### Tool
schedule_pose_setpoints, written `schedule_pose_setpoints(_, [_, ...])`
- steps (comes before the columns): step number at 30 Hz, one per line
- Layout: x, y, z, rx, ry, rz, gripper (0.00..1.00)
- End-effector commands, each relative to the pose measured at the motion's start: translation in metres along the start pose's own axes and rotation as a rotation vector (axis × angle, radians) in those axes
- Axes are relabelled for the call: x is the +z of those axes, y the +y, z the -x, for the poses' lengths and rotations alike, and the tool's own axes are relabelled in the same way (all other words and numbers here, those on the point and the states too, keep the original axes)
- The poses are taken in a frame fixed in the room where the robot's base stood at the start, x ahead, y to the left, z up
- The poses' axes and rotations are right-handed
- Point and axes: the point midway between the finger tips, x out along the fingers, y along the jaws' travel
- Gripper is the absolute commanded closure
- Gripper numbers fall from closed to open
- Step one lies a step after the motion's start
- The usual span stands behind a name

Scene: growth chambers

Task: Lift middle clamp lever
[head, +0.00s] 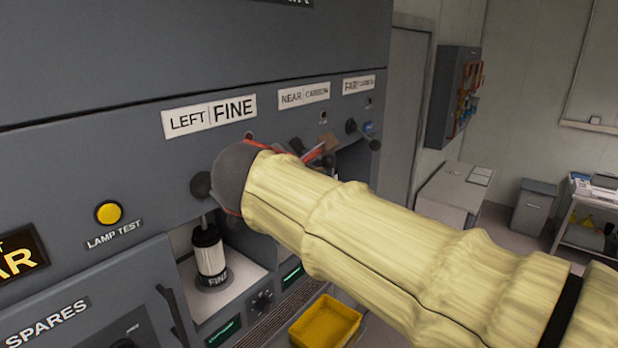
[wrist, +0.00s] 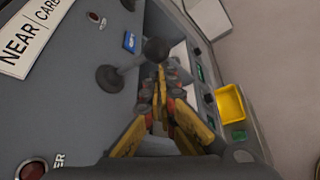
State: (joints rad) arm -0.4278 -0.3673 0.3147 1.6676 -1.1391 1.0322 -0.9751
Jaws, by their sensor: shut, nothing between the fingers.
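The middle clamp lever (wrist: 130,66), below the NEAR CARBON label (head: 303,96), has a round hub and a dark ball knob (wrist: 157,48) on its arm. The label shows in part in the wrist view (wrist: 28,38). My gripper (wrist: 160,76) is shut and empty, its yellow fingertips just below the ball knob in the picture. I cannot tell whether they touch it. In the head view my padded sleeve hides the middle lever and most of the gripper. A blue tag (wrist: 129,42) sits beside the lever.
The left clamp lever's hub (head: 201,185) is beside my arm, above a FINE filter cartridge (head: 209,254). The far lever's knob (head: 375,144) sticks out at the right. A yellow bin (head: 325,322) is low below. Open floor lies right of the cabinet.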

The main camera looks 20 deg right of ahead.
Motion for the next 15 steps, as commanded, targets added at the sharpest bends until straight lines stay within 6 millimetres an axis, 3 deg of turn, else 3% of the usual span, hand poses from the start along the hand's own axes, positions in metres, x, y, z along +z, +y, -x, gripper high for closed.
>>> schedule_pose_setpoints(15, [0.023, 0.015, 0.013, 0.0, -0.001, 0.0, 1.0])
